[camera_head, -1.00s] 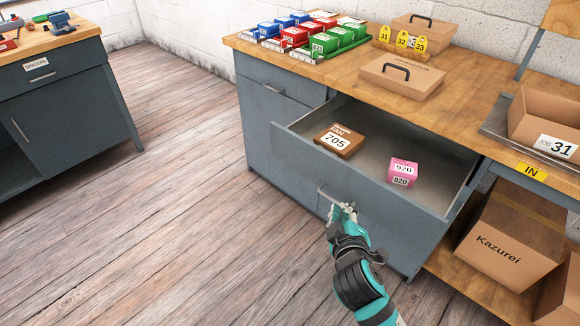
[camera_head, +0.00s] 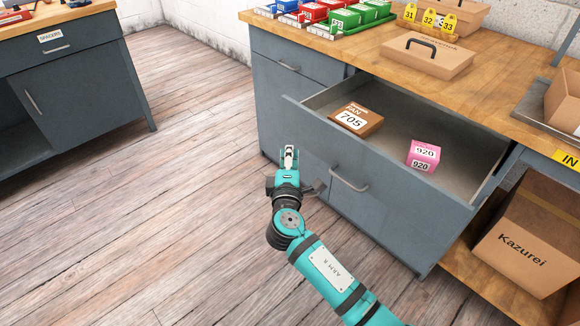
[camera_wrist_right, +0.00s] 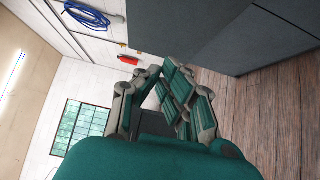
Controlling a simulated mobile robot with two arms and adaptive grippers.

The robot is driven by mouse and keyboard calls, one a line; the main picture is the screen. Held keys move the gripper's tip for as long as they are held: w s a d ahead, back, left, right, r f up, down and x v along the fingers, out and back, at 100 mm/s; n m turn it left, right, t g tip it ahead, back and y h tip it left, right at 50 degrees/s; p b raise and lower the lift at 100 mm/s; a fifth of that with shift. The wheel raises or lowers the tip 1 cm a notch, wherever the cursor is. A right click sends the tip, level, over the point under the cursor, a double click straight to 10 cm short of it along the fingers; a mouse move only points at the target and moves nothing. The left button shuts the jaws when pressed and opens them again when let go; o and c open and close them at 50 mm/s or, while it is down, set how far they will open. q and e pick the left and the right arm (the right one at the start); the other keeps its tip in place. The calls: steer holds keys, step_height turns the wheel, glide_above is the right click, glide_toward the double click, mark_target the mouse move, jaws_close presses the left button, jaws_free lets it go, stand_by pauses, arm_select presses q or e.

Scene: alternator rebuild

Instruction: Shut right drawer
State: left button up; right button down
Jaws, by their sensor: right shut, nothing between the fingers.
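The right drawer (camera_head: 360,202) of the grey workbench is pulled out, with its inside showing. A brown box marked 705 (camera_head: 356,119) and a pink box marked 920 (camera_head: 423,156) lie in it. Its bar handle (camera_head: 349,181) is on the front face. My right gripper (camera_head: 290,152) is shut and empty, to the left of the handle and apart from it, in front of the cabinet. The gripper also shows in the right wrist view (camera_wrist_right: 165,95), with its fingers together and a grey cabinet surface beyond. My left gripper is not in view.
The bench top (camera_head: 480,80) holds colored bins (camera_head: 345,18), a cardboard case (camera_head: 428,56) and yellow number tags (camera_head: 430,20). A Kazurei box (camera_head: 525,240) stands on the lower shelf at right. Another cabinet (camera_head: 75,80) stands at left. The wooden floor between is clear.

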mark_target(302, 128)
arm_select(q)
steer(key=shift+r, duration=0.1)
arm_select(e)
steer(key=shift+w+d, duration=0.6)
steer(key=shift+w, duration=0.35)
steer(key=shift+w+d, duration=0.6)
steer(key=shift+w, duration=0.3)
steer(key=shift+w+d, duration=0.6)
steer(key=shift+w, duration=0.35)
